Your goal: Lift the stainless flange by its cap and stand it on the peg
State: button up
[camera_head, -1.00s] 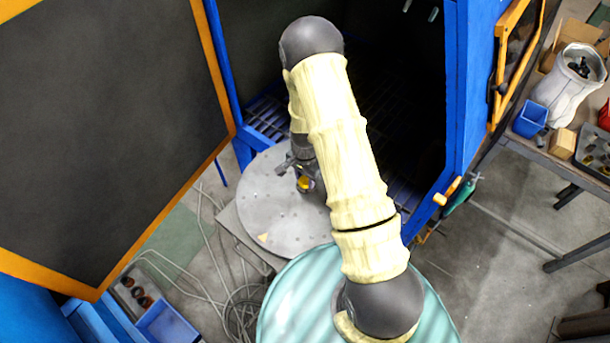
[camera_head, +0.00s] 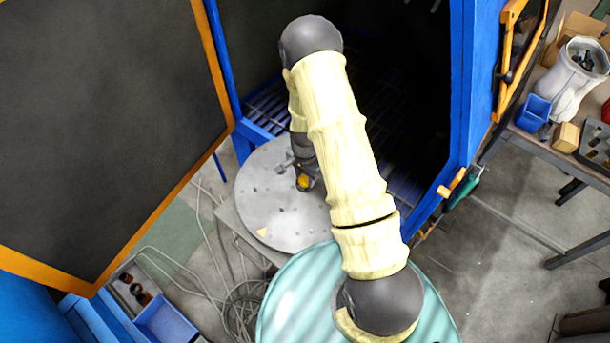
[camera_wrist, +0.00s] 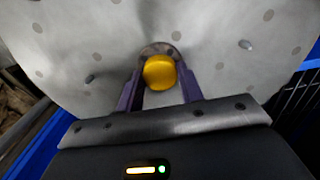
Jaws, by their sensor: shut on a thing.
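The flange's yellow cap (camera_wrist: 160,72) is between the two purple fingers of my gripper (camera_wrist: 161,78), which are shut on it. A dark round part, likely the flange (camera_wrist: 157,49), shows just behind the cap in the wrist view, mostly hidden by it. In the head view the cap (camera_head: 304,182) shows below my gripper, over the grey round table (camera_head: 270,220). I cannot tell whether the flange touches the table.
The dark blue-framed cabinet (camera_head: 456,90) stands open behind the table, its door (camera_head: 110,120) swung out to the left. A teal drum (camera_head: 290,310) is in front. Cables (camera_head: 240,305) lie on the floor. A workbench with a blue bin (camera_head: 533,112) is at right.

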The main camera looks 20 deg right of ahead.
jog(key=shift+f, duration=0.3)
jog(key=o, duration=1.4)
jog(key=shift+c, duration=0.2)
notch_tip(320, 180, up, 12)
jog(key=p, duration=0.8)
